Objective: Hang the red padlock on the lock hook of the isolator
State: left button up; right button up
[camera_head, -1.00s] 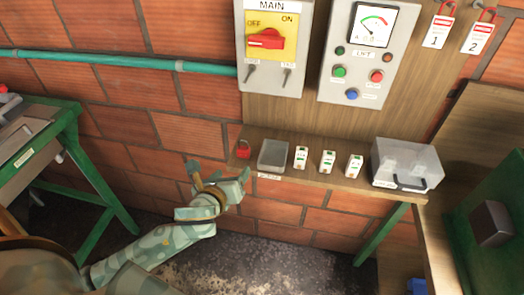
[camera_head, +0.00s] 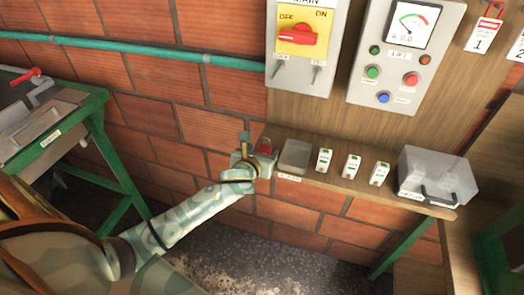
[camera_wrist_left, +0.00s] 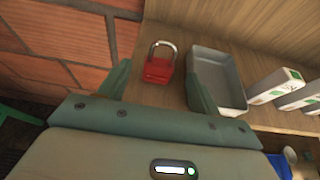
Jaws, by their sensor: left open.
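The red padlock (camera_head: 265,146) stands at the left end of the wooden shelf. In the left wrist view the red padlock (camera_wrist_left: 158,66) is upright with its grey shackle on top. My left gripper (camera_head: 257,152) is open at the padlock and partly covers it in the head view. In the wrist view its fingers (camera_wrist_left: 160,85) are spread left and right of the padlock, and neither grips it. The isolator (camera_head: 336,45) is on the wall above, with a red handle (camera_head: 296,35) at OFF. Its lock hook (camera_head: 276,70) is at lower left, empty. My right gripper is not in view.
A grey tray (camera_head: 294,157) sits just right of the padlock, also in the wrist view (camera_wrist_left: 222,78). A second hook (camera_head: 317,74) is on the isolator. A control panel (camera_head: 399,80) hangs beside it.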

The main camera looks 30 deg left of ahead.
aim_at(264, 149)
pick_arm(q)
jog(key=b+x, duration=0.1)
jog(key=x, duration=0.3)
jog(key=shift+w+a+f, duration=0.15)
jog(key=shift+f, duration=0.15)
jog(key=shift+r, duration=0.1)
jog(key=c, duration=1.1)
